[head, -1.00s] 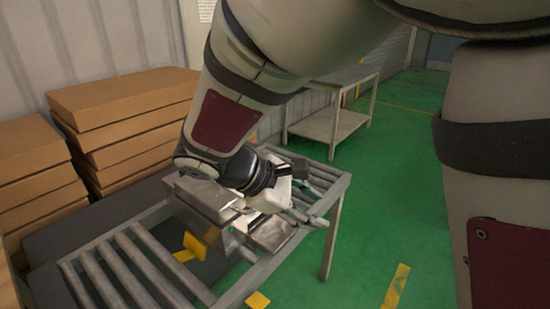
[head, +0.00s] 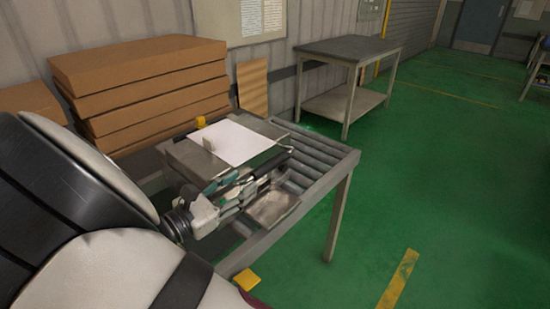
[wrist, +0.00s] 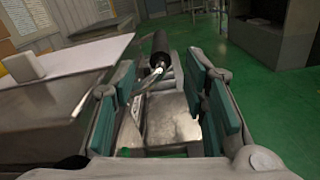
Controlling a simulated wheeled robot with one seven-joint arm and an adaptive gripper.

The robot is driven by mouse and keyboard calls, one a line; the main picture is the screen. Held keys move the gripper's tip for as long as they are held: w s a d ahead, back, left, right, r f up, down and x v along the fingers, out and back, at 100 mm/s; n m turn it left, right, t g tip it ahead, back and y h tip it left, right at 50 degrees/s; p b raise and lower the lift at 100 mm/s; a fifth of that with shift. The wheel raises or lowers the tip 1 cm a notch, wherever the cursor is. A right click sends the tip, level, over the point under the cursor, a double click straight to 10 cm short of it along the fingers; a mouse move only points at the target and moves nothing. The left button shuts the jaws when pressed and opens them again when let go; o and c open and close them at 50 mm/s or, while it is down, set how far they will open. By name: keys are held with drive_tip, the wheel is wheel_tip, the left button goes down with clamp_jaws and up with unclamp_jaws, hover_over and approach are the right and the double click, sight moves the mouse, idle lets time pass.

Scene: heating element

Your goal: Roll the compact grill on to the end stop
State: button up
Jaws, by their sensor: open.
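The compact grill (head: 190,158) seems to be the grey metal body on the roller conveyor, with a white sheet (head: 240,140) and a small pale block on top. A black handle (head: 264,166) sticks out along its near right side, and a metal tray (head: 272,207) lies beside it. My gripper (head: 238,190) is open at the near side of the grill. In the wrist view its teal-padded fingers (wrist: 168,100) stand apart, with the handle (wrist: 160,50) ahead between them and the tray beneath. Contact cannot be told. I cannot identify the end stop for certain.
Bare rollers (head: 315,150) lie right of the grill. Yellow pieces show behind it (head: 200,122) and at the conveyor's near edge (head: 247,280). Stacked cardboard boxes (head: 140,80) stand behind left. A grey table (head: 350,48) stands beyond; green floor is clear at right.

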sight(271, 165)
drive_tip(key=b+x, duration=0.1)
drive_tip(key=x, duration=1)
clamp_jaws()
